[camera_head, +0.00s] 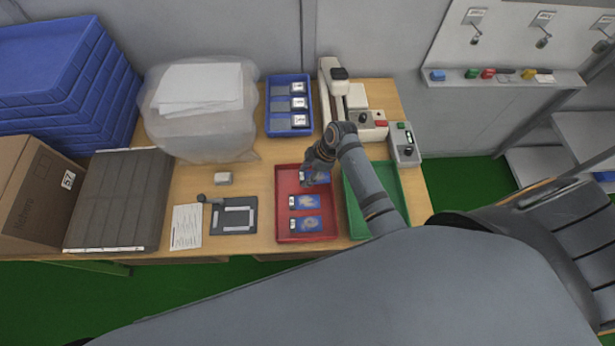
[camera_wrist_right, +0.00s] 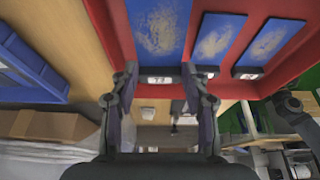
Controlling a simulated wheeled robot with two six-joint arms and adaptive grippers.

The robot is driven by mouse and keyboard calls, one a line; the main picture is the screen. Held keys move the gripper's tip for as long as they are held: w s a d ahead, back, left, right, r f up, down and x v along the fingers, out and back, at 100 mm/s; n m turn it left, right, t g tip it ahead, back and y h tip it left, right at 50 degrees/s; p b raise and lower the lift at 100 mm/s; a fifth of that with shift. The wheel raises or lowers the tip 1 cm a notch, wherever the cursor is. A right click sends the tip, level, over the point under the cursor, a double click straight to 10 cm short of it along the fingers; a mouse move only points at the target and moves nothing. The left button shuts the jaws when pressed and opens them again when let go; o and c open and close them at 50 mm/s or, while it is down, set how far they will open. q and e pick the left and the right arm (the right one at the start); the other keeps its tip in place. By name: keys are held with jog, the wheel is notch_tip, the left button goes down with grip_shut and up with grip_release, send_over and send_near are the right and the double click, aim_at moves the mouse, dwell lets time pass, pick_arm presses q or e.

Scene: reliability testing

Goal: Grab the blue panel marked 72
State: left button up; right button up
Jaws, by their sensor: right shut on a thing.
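My right gripper (camera_head: 308,180) is over the upper part of the red tray (camera_head: 281,234). It is shut on the blue panel (camera_head: 321,178) at the top of the tray, which it partly hides. In the right wrist view, the gripper's fingertips (camera_wrist_right: 161,78) flank the white-labelled end of this blue panel (camera_wrist_right: 158,30). The label's number is too blurred to read surely. The panel looks to be still in or just above the tray. Two more blue panels, the middle one (camera_head: 306,202) and the lower one (camera_head: 305,224), lie in the tray. My left gripper is not in view.
A green tray (camera_head: 352,226) stands right of the red one, partly behind my arm. A blue tray (camera_head: 274,87) with several grey labelled items is behind. A control box (camera_head: 404,145), a black-framed device (camera_head: 234,216) and a paper sheet (camera_head: 186,226) are nearby.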

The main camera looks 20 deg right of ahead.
jog(key=s+r+b, duration=0.2)
jog(key=s+r, duration=0.7)
jog(key=s, duration=0.5)
jog(key=shift+d+r+b, duration=0.3)
jog(key=shift+d+b, duration=0.05)
